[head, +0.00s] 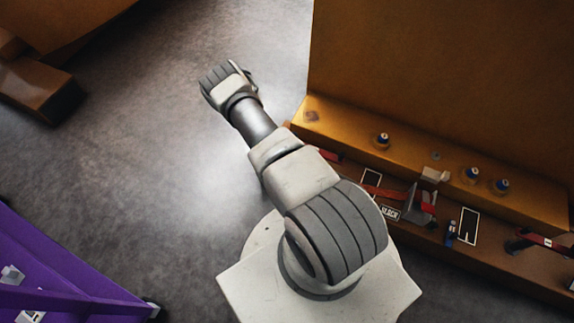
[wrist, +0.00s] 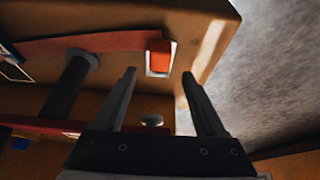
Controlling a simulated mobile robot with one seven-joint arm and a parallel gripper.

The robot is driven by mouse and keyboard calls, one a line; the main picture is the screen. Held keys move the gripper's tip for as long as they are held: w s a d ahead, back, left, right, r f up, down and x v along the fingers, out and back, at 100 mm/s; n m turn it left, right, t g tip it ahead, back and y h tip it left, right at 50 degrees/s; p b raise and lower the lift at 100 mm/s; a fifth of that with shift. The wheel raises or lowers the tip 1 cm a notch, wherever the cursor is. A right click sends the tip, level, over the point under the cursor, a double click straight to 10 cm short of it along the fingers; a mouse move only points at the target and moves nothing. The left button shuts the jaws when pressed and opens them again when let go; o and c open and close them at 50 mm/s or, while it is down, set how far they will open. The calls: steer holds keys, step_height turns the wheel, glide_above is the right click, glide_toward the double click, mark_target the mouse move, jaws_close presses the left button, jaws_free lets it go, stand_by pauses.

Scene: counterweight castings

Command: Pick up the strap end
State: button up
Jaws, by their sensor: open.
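The strap end is an orange-red block with a pale border (wrist: 160,57) in the wrist view. It lies at the end of a red strap (wrist: 95,43) that runs left along the orange-brown casting. My gripper (wrist: 158,73) is open, with its two dark fingers apart and the strap end showing between and just beyond their tips. Nothing is between the fingers, and I cannot tell the exact gap to the strap end. In the head view a piece of red strap (head: 331,155) shows beside my arm; my gripper is not visible there.
A dark post (wrist: 70,85) stands left of my fingers, and a round metal knob (wrist: 151,120) sits between them lower down. In the head view the orange casting (head: 450,80) has a ledge with several knobs, straps and labels. Purple framing (head: 60,265) stands lower left; grey floor lies between.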

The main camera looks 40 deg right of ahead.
steer(key=shift+b+x, duration=1.5)
steer(key=shift+x, duration=1.2)
steer(key=shift+s, duration=0.1)
jaws_close()
